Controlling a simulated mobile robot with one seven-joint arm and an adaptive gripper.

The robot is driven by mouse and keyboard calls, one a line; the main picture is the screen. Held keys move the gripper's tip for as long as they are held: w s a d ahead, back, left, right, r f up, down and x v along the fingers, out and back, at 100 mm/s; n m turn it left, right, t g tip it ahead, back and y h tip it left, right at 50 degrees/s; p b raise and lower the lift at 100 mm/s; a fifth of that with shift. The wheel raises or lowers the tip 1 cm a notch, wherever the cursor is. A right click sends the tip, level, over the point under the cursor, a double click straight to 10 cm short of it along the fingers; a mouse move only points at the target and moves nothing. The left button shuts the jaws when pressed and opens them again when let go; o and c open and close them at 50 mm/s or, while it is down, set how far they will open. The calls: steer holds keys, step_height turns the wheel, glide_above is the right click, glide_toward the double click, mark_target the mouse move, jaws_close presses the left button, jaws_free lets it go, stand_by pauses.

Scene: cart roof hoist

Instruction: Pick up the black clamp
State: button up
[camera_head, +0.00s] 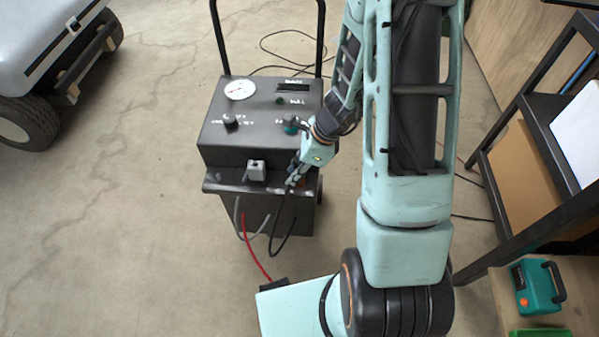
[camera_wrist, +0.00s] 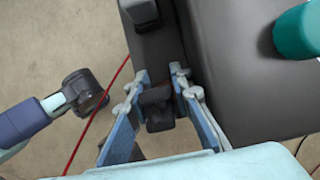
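The black clamp (camera_wrist: 158,108) is in the wrist view, at the front edge of the dark charger cart. My gripper (camera_wrist: 162,74) has its two fingers apart, one on each side of the clamp, with narrow gaps showing. I cannot tell whether either finger touches it. In the head view my gripper (camera_head: 293,180) reaches down to the right part of the cart's front ledge. There the clamp is mostly hidden by the gripper and cannot be made out clearly.
The dark charger cart (camera_head: 250,110) has a gauge, knobs and a tall handle. A grey block (camera_head: 256,170) sits on its ledge, left of my gripper. A red cable (camera_head: 255,258) hangs in front. A black shelf frame (camera_head: 490,180) stands right.

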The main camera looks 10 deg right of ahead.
steer(key=shift+x, duration=0.95)
jaws_close()
steer(key=shift+r, duration=0.15)
